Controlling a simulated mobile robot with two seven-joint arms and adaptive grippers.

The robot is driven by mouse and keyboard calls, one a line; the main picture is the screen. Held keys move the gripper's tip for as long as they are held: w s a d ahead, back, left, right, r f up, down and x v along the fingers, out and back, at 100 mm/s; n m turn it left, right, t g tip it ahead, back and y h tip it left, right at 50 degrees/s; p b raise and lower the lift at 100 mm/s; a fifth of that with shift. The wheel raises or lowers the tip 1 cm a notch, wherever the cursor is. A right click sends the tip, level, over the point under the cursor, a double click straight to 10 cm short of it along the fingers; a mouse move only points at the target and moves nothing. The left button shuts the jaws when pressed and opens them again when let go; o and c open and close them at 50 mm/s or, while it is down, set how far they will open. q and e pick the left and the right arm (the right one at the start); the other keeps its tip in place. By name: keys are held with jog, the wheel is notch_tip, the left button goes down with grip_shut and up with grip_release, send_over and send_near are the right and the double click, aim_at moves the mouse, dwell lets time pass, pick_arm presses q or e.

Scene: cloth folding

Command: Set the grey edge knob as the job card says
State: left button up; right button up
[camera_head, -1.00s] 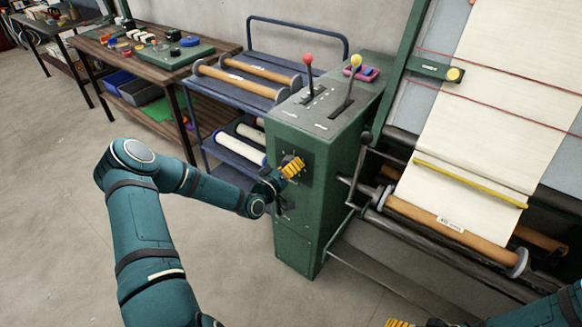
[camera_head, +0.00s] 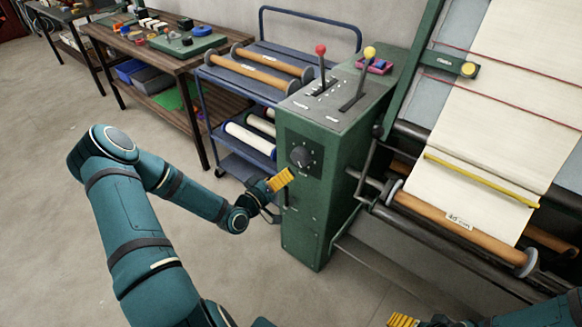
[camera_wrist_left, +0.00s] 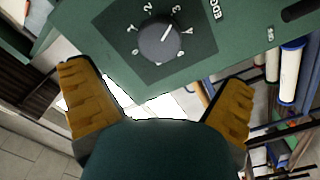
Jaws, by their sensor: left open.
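The grey edge knob (camera_head: 302,156) is a round dark grey dial on a black plate on the green machine cabinet. In the left wrist view the knob (camera_wrist_left: 158,42) shows numbers around it, and its white pointer mark points up and right, near the 3; the exact setting is hard to tell. Lettering beside it appears to read EDGE. My left gripper (camera_head: 280,180), with yellow finger pads, is open and empty, below and left of the knob and apart from it. My right gripper (camera_head: 403,321) is cut off at the bottom edge. I cannot identify a job card.
A red-topped lever (camera_head: 321,50) and a yellow-topped lever (camera_head: 370,54) rise from the cabinet top. A blue cart (camera_head: 240,138) with rolls stands behind my left arm. The cloth web (camera_head: 480,150) and its roller are at right. Floor at left is clear.

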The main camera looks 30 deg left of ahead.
pick_arm(q)
jog(key=shift+s+a, duration=0.1)
jog(key=shift+s, duration=1)
jog(key=d+f+m+g+h, duration=0.2)
jog(key=d+f+g, duration=0.2)
jog(key=d, duration=0.5)
jog(key=d+f+m+g+h, duration=0.1)
jog(key=d+f+g+h, duration=0.2)
jog(key=d, duration=0.5)
jog(key=s+d+f+m+g+y, duration=0.2)
jog(key=s+d+g, duration=0.7)
jog(key=s, duration=0.5)
jog(key=shift+s+d+f+m, duration=0.25)
jog(key=shift+d+f+m, duration=0.65)
jog(key=shift+d+m, duration=0.3)
